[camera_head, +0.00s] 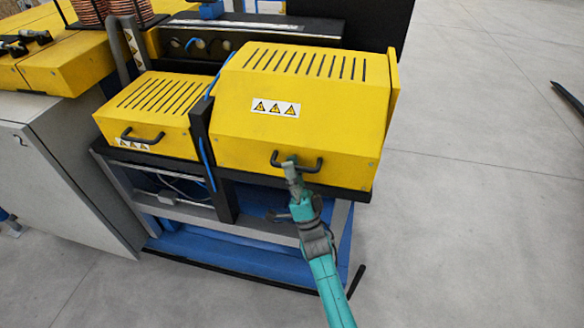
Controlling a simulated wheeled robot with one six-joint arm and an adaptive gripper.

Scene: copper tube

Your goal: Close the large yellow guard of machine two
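The large yellow guard (298,110) has slots on top and a warning label on its sloped front. It sits down on the machine's frame and looks closed. Its black handle (314,168) is low on the front face. My gripper (290,166) is at the left part of this handle, with its tip against or over the bar. My teal arm reaches up to it from the lower right. The fingers are too small to tell whether they are open or shut on the handle.
A smaller yellow guard (155,105) with its own handle is to the left, beyond a black post (210,160). A grey cabinet (60,170) marked 2 stands at the far left. A blue base (240,262) lies below. The floor (480,200) at right is mostly clear.

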